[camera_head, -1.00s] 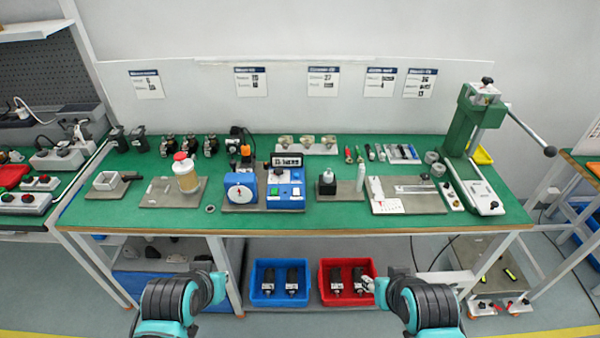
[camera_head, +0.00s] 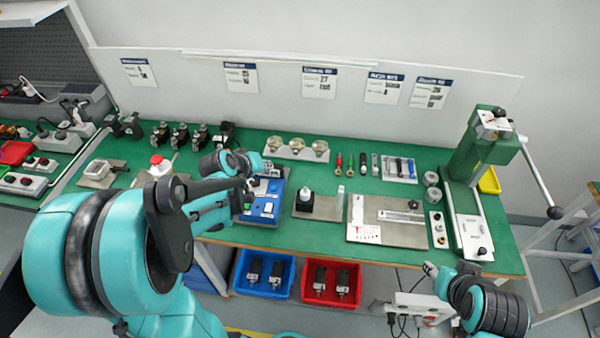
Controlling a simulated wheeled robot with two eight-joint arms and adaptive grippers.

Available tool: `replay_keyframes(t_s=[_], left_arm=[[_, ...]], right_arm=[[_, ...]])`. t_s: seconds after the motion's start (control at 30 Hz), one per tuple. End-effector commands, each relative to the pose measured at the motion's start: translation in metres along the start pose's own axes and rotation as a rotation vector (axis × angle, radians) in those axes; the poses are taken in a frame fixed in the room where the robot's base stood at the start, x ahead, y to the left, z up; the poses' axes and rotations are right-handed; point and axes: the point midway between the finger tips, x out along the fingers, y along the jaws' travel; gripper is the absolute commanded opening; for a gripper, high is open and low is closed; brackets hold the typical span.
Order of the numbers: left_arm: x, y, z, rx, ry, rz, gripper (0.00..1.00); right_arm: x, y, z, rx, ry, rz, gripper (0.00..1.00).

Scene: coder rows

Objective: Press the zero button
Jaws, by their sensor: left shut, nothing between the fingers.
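The blue device (camera_head: 263,211) with buttons stands on the green table, left of centre. My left arm reaches across the front of it. My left gripper (camera_head: 252,185) is shut and empty, over the device's upper left part. It hides the display and some of the buttons. I cannot read which one is the zero button, or tell whether the fingertips touch the device. My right gripper (camera_head: 431,269) is low in front of the table, away from the device; its fingers are too small to judge.
A row of round parts (camera_head: 298,148) lies behind. Blue (camera_head: 264,273) and red (camera_head: 331,284) bins sit below the table.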

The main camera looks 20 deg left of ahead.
Motion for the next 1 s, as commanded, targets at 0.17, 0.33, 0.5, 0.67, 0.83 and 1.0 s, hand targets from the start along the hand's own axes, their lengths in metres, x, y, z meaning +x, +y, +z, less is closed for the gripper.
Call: replay_keyframes(t_s=[0.17, 0.33, 0.5, 0.67, 0.83, 1.0], left_arm=[[0.004, -0.007, -0.010, -0.032, 0.012, 0.007, 0.00], [0.004, -0.007, -0.009, -0.034, 0.012, 0.008, 0.00], [0.004, -0.007, -0.009, -0.033, 0.012, 0.008, 0.00], [0.008, -0.010, -0.006, -0.033, 0.011, 0.008, 0.00], [0.019, -0.017, 0.001, -0.032, 0.011, 0.008, 0.00], [0.035, -0.028, 0.013, -0.032, 0.011, 0.008, 0.00]], right_arm=[[-0.004, 0.000, -0.003, 0.000, 0.000, 0.000, 0.40], [-0.004, 0.000, -0.002, 0.000, 0.000, 0.000, 0.40], [-0.004, 0.000, -0.002, 0.000, 0.000, 0.000, 0.40], [0.000, 0.000, 0.000, 0.000, 0.000, 0.000, 0.40], [0.011, 0.000, 0.008, 0.000, 0.000, 0.000, 0.40], [0.027, 0.000, 0.019, 0.000, 0.000, 0.000, 0.40]])
